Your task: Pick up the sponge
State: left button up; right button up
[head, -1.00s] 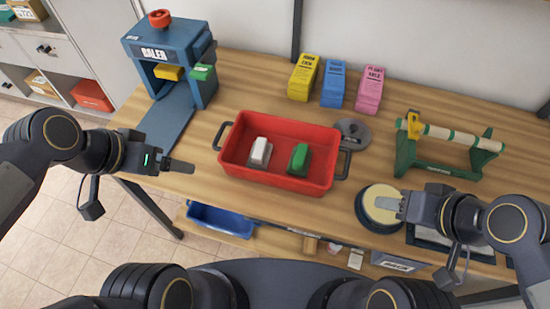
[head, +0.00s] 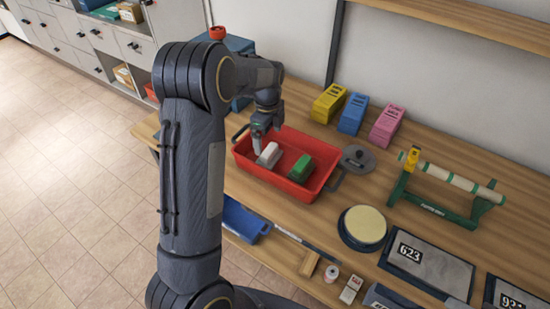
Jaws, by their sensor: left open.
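The red tray (head: 327,187) stands on the table and holds a white block (head: 268,156) and a green block (head: 301,169). A round dish (head: 345,237) with a pale yellow pad (head: 366,223) sits to its right, nearer the table's front edge. I cannot tell for sure which of these is the sponge. My left gripper (head: 263,146) points down at the left part of the tray, right by the white block. It is open, and its fingers are partly hidden, so contact is unclear. My right gripper is out of view.
Yellow (head: 328,103), blue (head: 352,113) and pink (head: 387,124) blocks stand behind the tray. A grey lid (head: 356,157) lies to its right, then a green roller stand (head: 440,199). Numbered plates (head: 428,263) lie at the front right. My left arm hides much of the blue press.

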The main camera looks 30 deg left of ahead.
aim_at(271, 150)
pick_arm(q)
jog(key=f, duration=0.2)
jog(key=d+f+p, duration=0.1)
jog(key=f, duration=0.2)
jog(key=shift+s+f+p, duration=0.15)
jog(key=shift+f+p, duration=0.05)
jog(key=shift+p, duration=0.1)
jog(key=shift+f, duration=0.25)
jog(key=c, duration=0.8)
jog(key=shift+r, duration=0.1)
